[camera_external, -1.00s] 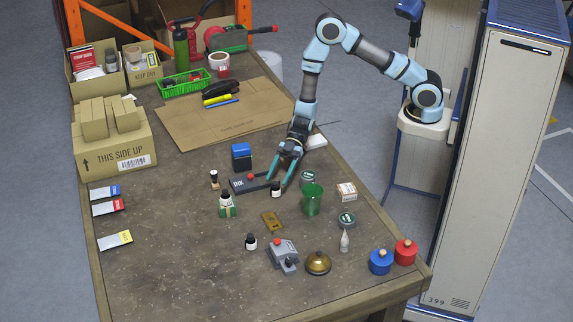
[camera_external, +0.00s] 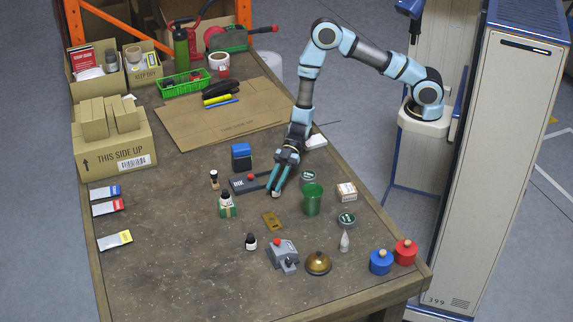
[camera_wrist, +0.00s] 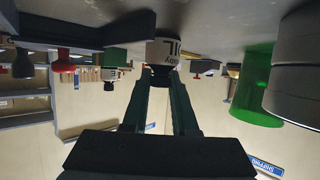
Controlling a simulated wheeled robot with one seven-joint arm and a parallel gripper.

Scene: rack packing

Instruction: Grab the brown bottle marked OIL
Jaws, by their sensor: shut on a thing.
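The small bottle (camera_wrist: 163,50) with a white label is between my gripper's fingertips in the wrist view, where the scene appears upside down. My gripper (camera_external: 277,189) is shut on this bottle in the external view, pointing down at the table. Only the bottle's pale lower part (camera_external: 276,194) shows there; the fingers hide the rest. It appears still at table level.
A green cup (camera_external: 313,201) and a round tin (camera_external: 308,177) stand close right. A green-labelled bottle (camera_external: 227,207) and a dark-capped bottle (camera_external: 251,242) stand apart.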

